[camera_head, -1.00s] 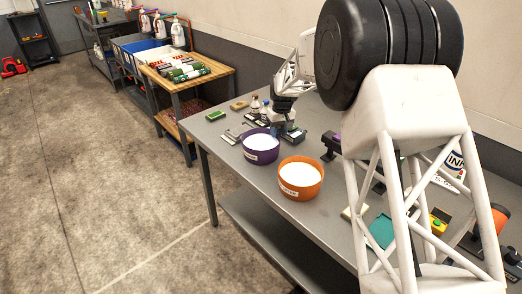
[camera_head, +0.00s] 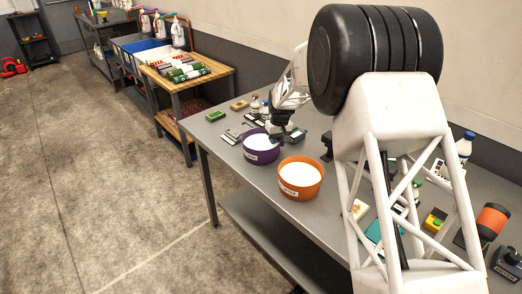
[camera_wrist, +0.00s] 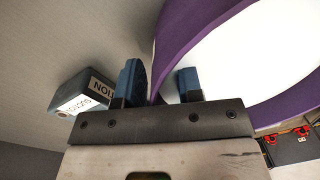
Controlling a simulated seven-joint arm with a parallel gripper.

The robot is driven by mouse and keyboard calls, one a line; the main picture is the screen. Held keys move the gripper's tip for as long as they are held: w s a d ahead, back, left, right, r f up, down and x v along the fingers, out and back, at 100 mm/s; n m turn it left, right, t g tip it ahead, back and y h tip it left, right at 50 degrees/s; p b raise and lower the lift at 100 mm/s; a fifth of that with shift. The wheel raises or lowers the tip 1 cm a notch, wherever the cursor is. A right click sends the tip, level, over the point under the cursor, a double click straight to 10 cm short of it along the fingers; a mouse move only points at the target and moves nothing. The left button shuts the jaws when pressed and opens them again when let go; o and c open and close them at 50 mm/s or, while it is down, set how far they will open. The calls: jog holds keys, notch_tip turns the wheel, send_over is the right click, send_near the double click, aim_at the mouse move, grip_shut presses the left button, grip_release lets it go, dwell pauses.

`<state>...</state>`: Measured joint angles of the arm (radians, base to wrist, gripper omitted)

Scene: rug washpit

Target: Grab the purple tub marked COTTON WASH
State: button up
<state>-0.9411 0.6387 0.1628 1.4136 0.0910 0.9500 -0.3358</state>
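The purple tub (camera_head: 259,157) stands on the grey table, holding something white and bearing a pale label too small to read in the head view. My gripper (camera_head: 273,136) is at its back right rim. In the wrist view, the tub's purple wall (camera_wrist: 190,32) runs down between the two blue fingers of my gripper (camera_wrist: 160,85). The fingers are apart, one outside the wall and one over the white inside. A gap shows between the wall and the fingers, so I see no firm grip.
An orange tub (camera_head: 300,184) with white contents stands just right of the purple one. A dark labelled block (camera_wrist: 82,95) lies beside the left finger. Small bottles and brushes lie behind the tub. A wooden-topped cart (camera_head: 205,75) stands further left.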

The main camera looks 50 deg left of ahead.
dwell(0.5)
grip_shut()
dwell(1.3)
